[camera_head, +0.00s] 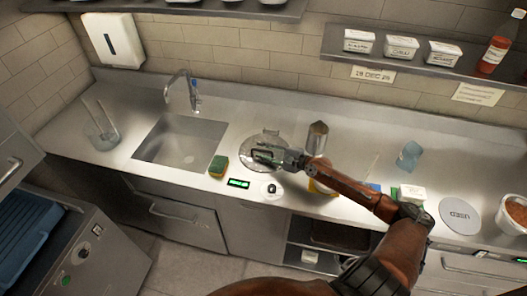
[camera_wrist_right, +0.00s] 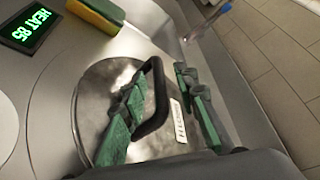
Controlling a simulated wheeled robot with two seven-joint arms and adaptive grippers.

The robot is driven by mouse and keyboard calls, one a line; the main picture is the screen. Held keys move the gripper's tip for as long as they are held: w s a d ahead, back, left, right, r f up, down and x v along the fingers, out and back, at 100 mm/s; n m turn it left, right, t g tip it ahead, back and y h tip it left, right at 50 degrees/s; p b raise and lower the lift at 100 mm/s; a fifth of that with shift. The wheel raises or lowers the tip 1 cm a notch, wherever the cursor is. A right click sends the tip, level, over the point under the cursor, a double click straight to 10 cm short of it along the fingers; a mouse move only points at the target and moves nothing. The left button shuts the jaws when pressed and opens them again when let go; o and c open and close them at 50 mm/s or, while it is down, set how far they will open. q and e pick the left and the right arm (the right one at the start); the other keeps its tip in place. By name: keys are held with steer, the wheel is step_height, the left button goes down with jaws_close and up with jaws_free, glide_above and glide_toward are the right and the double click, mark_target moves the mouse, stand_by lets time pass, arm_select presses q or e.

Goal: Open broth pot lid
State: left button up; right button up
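The broth pot's round metal lid (camera_head: 250,148) is on the steel counter, right of the sink. In the right wrist view the shiny lid (camera_wrist_right: 95,85) has a black arched handle (camera_wrist_right: 161,95) and a small white label. My right gripper (camera_head: 262,155) is over the lid. In the wrist view its green-padded fingers (camera_wrist_right: 165,115) are apart, one on each side of the handle's bar, with gaps showing. I cannot tell whether either finger touches it. The pot's body is hidden below the counter or lid. My left gripper is not in view.
A yellow-green sponge (camera_head: 219,166) and a lit green display (camera_head: 238,183) are close to the lid. A metal canister (camera_head: 317,138) stands behind my right arm.

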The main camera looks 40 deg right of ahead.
jaws_close()
stand_by(0.7)
